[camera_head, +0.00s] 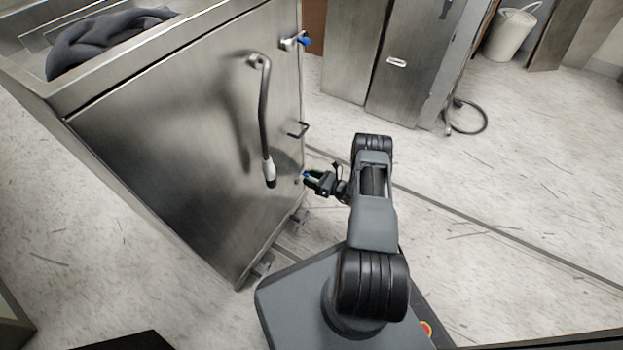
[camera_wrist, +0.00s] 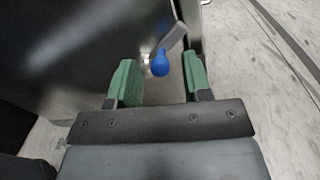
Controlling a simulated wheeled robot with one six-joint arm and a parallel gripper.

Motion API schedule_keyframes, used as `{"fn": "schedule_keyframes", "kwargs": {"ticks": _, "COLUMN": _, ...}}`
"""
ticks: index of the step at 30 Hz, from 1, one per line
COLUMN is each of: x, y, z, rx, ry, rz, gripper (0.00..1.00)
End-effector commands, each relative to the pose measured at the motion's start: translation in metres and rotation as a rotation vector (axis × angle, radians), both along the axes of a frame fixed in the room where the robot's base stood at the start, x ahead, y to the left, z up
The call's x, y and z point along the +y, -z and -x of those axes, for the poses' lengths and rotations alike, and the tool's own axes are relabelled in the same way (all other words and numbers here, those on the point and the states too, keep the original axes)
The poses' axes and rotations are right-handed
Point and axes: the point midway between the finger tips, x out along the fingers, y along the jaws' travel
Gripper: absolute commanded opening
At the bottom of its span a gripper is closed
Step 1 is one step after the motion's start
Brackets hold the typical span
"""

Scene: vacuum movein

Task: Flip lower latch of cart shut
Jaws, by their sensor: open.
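The metal cart (camera_head: 185,130) stands at the left in the head view, its steel side facing me. Its upper latch (camera_head: 303,41) has a blue knob at the top right edge. The lower latch is low on the same edge; its blue knob (camera_wrist: 160,63) and metal lever (camera_wrist: 174,37) show in the wrist view. My gripper (camera_head: 311,178) is at the lower latch, with green fingers (camera_wrist: 158,80) open on both sides of the knob's line. The knob appears just beyond or between the fingertips; I cannot tell whether either finger touches it.
A hose-like handle (camera_head: 264,120) hangs on the cart's side, left of my gripper. A small bar handle (camera_head: 298,130) is above the gripper. Steel cabinets (camera_head: 400,65) and a white bin (camera_head: 511,33) stand at the back. Floor to the right is clear.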

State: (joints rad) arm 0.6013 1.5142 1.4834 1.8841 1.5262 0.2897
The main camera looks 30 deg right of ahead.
Motion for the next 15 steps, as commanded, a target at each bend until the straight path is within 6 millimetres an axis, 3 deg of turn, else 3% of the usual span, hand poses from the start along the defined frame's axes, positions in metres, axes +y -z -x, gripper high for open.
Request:
{"fn": "schedule_keyframes", "kwargs": {"ticks": 7, "x": 0.0002, "y": -0.0003, "z": -0.0006, "rx": 0.000, "ry": 0.000, "rz": 0.000, "gripper": 0.45}}
{"fn": "schedule_keyframes", "kwargs": {"ticks": 15, "x": 0.0003, "y": -0.0002, "z": -0.0004, "rx": -0.001, "ry": 0.000, "rz": 0.001, "gripper": 0.20}}
